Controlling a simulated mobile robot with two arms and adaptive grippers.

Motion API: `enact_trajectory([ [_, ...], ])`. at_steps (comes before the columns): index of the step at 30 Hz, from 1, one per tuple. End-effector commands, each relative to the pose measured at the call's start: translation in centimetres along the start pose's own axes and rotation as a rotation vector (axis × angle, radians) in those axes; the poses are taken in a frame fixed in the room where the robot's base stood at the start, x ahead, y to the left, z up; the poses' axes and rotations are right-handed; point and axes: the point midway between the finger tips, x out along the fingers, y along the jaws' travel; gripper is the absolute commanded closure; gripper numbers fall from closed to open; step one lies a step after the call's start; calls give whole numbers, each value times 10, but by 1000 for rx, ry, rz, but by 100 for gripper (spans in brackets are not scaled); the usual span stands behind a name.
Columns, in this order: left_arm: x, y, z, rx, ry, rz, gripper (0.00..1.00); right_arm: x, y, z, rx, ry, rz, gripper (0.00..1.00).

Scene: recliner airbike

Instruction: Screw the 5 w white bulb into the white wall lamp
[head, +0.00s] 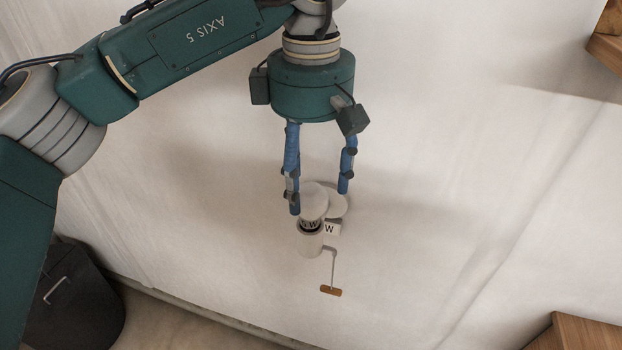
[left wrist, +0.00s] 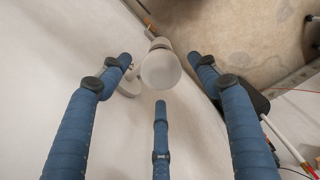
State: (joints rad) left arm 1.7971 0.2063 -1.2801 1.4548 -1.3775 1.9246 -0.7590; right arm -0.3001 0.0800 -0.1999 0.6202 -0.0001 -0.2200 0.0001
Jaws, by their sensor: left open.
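The white wall lamp (head: 309,243) has a cylindrical socket, mouth upward in the head view, and a round wall plate (head: 338,206). The 5 w white bulb (head: 313,199) sits at the socket's mouth, with a dark lettered band below its globe. How deep it is threaded is hidden. My left gripper (head: 319,200) is open, its blue fingers on either side of the bulb in the head view. In the left wrist view the bulb (left wrist: 161,70) lies between and beyond the spread fingertips (left wrist: 160,80), with visible gaps. My right gripper is not in view.
A small label with a W (head: 331,229) is by the socket. A dark bin (head: 75,300) stands lower left. Wooden pieces (head: 570,335) are at the right edge. The pale wall around the lamp is clear.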

Motion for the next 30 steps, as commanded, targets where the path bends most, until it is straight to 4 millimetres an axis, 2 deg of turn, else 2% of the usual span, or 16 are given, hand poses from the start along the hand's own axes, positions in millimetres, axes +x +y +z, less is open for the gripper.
enact_trajectory([
  [8, 2, 0, 0, 3, 0, 0, 38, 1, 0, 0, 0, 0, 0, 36],
  [24, 33, 0, 0, 4, -1, -1, 38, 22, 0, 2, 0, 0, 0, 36],
  [30, 35, 0, 0, 4, 0, 0, 38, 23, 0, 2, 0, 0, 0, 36],
])
